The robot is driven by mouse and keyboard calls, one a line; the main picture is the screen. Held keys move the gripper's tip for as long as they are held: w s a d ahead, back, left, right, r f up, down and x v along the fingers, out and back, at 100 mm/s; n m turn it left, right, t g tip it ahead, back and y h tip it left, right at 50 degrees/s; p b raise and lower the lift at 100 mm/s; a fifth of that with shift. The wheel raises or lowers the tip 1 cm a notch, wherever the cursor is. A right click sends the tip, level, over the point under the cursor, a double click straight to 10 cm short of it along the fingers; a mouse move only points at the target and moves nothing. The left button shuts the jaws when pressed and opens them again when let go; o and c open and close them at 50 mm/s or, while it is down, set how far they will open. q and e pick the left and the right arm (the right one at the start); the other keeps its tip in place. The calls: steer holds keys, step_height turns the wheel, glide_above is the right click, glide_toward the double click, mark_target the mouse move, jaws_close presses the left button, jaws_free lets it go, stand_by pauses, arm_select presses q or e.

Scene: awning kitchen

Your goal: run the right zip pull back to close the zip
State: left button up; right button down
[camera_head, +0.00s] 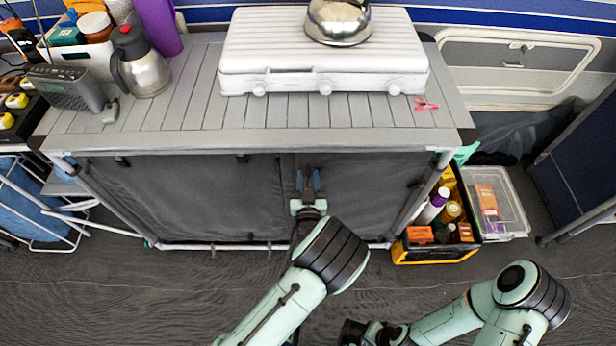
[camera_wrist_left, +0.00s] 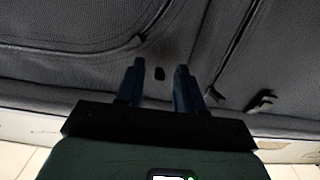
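The dark grey fabric front of the camp cupboard (camera_head: 190,200) fills the space under its slatted top, with a seam near the middle. My left gripper (camera_head: 308,182) is in front of this fabric, just right of the seam, with its two blue fingers apart. In the left wrist view, the gripper (camera_wrist_left: 159,72) is open, and a small black tab (camera_wrist_left: 160,73), apparently a zip pull, shows between the fingertips. I cannot tell whether the fingers touch it. Another dark tab (camera_wrist_left: 263,103) is farther right. My right gripper (camera_head: 352,333) is low in the head view, its fingers unclear.
A white stove (camera_head: 325,60) with a kettle (camera_head: 338,22) stands on the cupboard top. A steel flask (camera_head: 140,65), a radio (camera_head: 65,88) and a red peg (camera_head: 426,104) are there too. A filled crate (camera_head: 435,252) and a clear box (camera_head: 510,205) stand right of the cupboard.

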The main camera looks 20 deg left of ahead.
arm_select(q)
steer(key=shift+w+a, duration=0.1)
steer(key=shift+w, duration=0.15)
jaws_close()
stand_by(1.4)
